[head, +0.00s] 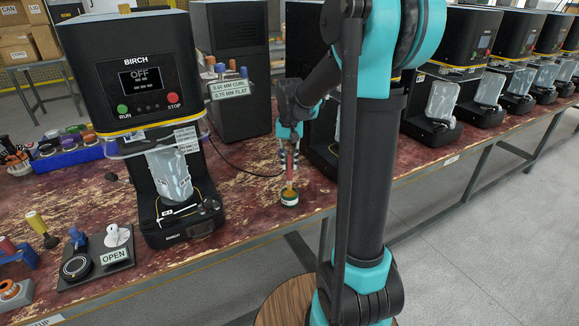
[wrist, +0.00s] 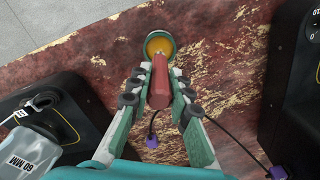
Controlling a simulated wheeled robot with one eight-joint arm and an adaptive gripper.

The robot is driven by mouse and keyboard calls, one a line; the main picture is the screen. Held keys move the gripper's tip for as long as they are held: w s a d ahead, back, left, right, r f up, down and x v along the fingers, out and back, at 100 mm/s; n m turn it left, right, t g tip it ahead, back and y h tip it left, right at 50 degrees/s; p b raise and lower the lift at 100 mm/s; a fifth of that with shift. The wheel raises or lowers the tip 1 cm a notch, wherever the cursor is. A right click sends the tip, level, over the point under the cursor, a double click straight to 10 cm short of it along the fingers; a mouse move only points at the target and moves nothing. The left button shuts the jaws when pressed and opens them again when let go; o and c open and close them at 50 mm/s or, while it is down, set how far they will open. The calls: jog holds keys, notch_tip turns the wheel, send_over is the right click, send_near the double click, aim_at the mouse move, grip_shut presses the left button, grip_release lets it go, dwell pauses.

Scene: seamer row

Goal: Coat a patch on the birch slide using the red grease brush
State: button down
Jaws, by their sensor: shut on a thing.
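The red grease brush (head: 290,168) is upright in my gripper (head: 289,150). In the wrist view the fingers of my gripper (wrist: 158,98) close on both sides of the red handle (wrist: 159,88). The brush's lower end is at a round grease pot (head: 289,197); its amber grease shows in the wrist view (wrist: 152,43). I cannot tell whether the bristles touch the grease. The birch machine (head: 150,85) stands to the left, its screen reading OFF. A grey-silver covered piece (head: 170,175) hangs in its opening. I cannot make out the slide clearly.
A black panel (head: 97,258) with a knob, white lever and OPEN label lies left of the birch base. A black cable (head: 240,168) crosses the bench between birch and pot. More machines (head: 432,105) line the right. My arm hides part of the bench.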

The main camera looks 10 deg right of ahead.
aim_at(289, 155)
jog(key=shift+r, duration=2.2)
jog(key=shift+s, duration=0.1)
